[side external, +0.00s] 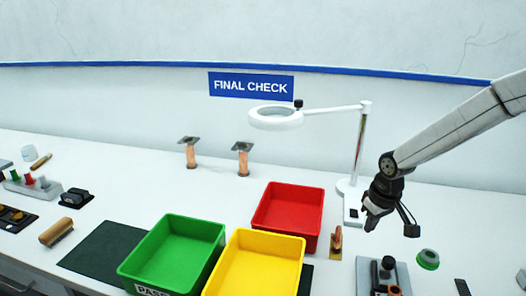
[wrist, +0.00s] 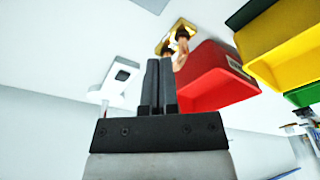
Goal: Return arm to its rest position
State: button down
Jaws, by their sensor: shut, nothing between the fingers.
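My gripper (side external: 372,222) hangs from the arm at the right of the side external view, in the air above the white table. It is to the right of the red bin and near the magnifier lamp's stand. In the wrist view my gripper (wrist: 158,62) has its two dark fingers side by side, shut with nothing between them. The fingers overlap the view of the red bin's left side, and I cannot tell the distance from that view.
Green (side external: 172,250), yellow (side external: 256,262) and red (side external: 288,212) bins stand at the middle front. A white magnifier lamp (side external: 276,118) stands behind my gripper. A grey block with dark parts (side external: 384,276) and a green round item (side external: 428,259) lie below it.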

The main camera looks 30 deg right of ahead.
jog(key=s+a+f+n, duration=0.1)
jog(key=s+a, duration=0.2)
jog(key=s, duration=0.6)
jog(key=shift+s+a+t, duration=0.2)
jog(key=shift+s+t, duration=0.2)
